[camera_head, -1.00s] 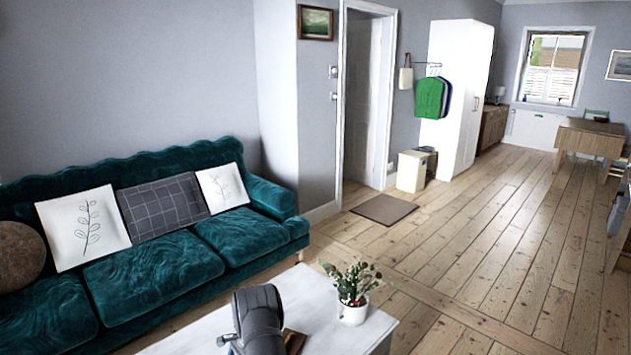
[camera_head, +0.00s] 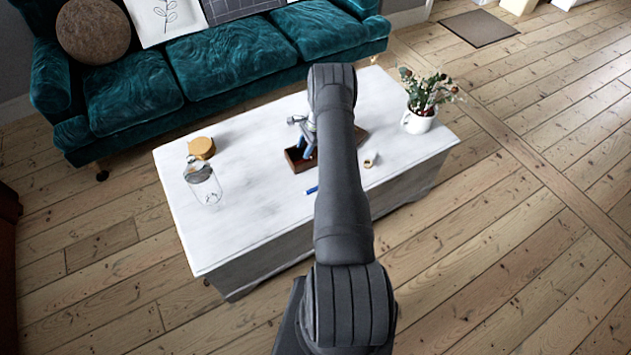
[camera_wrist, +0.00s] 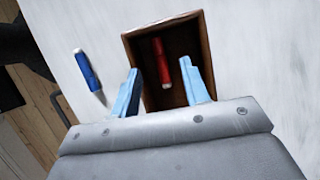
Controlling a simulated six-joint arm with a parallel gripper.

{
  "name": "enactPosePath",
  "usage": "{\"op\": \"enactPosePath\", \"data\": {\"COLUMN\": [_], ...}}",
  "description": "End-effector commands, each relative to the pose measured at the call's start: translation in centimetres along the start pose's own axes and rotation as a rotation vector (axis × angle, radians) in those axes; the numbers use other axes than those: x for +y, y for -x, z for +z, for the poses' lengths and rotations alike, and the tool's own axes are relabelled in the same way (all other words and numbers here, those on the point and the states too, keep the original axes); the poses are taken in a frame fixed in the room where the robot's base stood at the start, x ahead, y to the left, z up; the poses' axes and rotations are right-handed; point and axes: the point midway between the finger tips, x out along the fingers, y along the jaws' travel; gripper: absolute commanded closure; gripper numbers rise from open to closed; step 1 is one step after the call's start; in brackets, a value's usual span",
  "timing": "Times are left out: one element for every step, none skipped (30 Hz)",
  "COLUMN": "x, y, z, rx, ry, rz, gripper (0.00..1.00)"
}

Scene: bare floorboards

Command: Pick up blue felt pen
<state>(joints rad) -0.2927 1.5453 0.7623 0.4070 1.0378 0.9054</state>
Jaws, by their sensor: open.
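The blue felt pen (camera_head: 312,190) lies on the white table near its front edge. My gripper (camera_head: 306,138) is over the tray in the head view, partly hidden by my arm. In the wrist view its two light-blue fingers (camera_wrist: 158,68) are apart, with nothing held between them. A red pen (camera_wrist: 160,60) lies inside the tray, seen between the fingers.
The brown tray (camera_head: 292,160) is on the white table (camera_head: 250,210). A glass jar (camera_head: 205,186) and a round yellow-brown lid (camera_head: 202,147) stand at left. A small roll (camera_head: 370,160) and a potted plant (camera_head: 420,122) are at right. A teal sofa (camera_head: 230,55) is behind.

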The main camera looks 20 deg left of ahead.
Motion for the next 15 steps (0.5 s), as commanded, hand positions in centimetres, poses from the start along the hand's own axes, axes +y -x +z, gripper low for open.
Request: {"op": "enactPosePath", "data": {"x": [0.2, 0.4, 0.8, 1.2, 1.7, 2.4, 3.1, 3.7, 4.7, 5.4, 6.1, 7.1, 7.8, 8.5, 9.4], "y": [0.3, 0.5, 0.9, 1.2, 1.6, 2.2, 2.7, 3.2, 3.8, 4.3, 4.8, 5.3, 5.8, 6.3, 6.8], "z": [0.3, 0.5, 0.8, 1.1, 1.4, 1.9, 2.4, 2.8, 3.4, 3.8, 4.3, 4.9, 5.4, 5.8, 6.4], "rx": [0.011, 0.021, 0.04, 0.056, 0.077, 0.106, 0.13, 0.154, 0.185, 0.206, 0.227, 0.254, 0.273, 0.29, 0.31], "ry": [-0.001, -0.003, -0.004, -0.006, -0.008, -0.008, -0.008, -0.006, -0.005, -0.002, 0.002, 0.007, 0.014, 0.017, 0.025], "rz": [0.003, 0.005, 0.009, 0.013, 0.017, 0.022, 0.025, 0.028, 0.03, 0.031, 0.031, 0.031, 0.03, 0.028, 0.026], "gripper": [0.58, 0.58, 0.58, 0.58, 0.58, 0.58, 0.58, 0.58, 0.58, 0.58, 0.58, 0.58, 0.58, 0.58, 0.58]}}
